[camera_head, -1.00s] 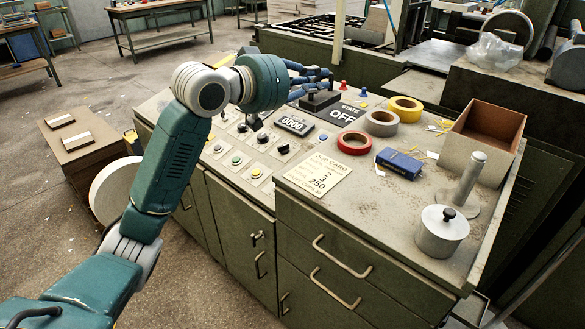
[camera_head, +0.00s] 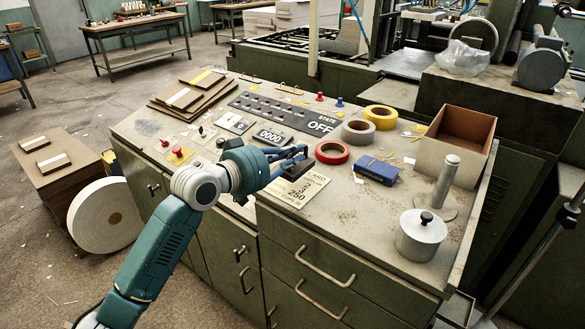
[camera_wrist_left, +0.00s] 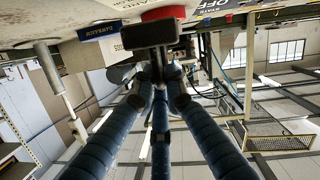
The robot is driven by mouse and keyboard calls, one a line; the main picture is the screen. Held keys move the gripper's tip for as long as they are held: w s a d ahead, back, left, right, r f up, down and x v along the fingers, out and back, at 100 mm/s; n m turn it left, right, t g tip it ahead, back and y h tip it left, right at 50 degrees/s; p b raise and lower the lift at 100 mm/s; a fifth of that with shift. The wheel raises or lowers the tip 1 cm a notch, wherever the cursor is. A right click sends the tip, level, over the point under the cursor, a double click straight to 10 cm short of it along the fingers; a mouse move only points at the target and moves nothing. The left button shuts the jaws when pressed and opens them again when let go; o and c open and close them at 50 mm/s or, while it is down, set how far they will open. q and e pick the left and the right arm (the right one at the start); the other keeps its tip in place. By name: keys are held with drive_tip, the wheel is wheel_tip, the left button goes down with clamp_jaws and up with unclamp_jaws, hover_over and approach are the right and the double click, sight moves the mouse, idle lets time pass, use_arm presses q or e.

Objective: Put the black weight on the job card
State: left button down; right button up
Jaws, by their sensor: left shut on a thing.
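The black weight (camera_head: 296,169) is a dark block in the fingers of my left gripper (camera_head: 298,154). In the left wrist view the blue fingers (camera_wrist_left: 160,85) close on it, and the block (camera_wrist_left: 150,34) shows at their tips. The job card (camera_head: 309,194) is a cream printed sheet on the console top. In the head view the weight overlaps the card's upper left part and hides some of its heading. I cannot tell whether the weight touches the card or hangs just above it. My right gripper is not in view.
A red tape roll (camera_head: 332,152) stands close to the right of the weight. A blue box (camera_head: 377,170), a lidded metal pot (camera_head: 421,235), an upright metal post (camera_head: 443,188) and an open cardboard box (camera_head: 455,145) are farther right. The console top right of the card is partly clear.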

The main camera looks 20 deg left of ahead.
sight(292, 169)
use_arm(q)
drive_tip(key=shift+f, duration=1.8)
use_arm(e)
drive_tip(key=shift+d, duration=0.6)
use_arm(q)
drive_tip(key=c, duration=2)
unclamp_jaws()
drive_tip(key=shift+f, duration=0.25)
drive_tip(key=shift+o, duration=1.2)
drive_tip(key=shift+s, duration=0.1)
drive_tip(key=shift+r, duration=0.1)
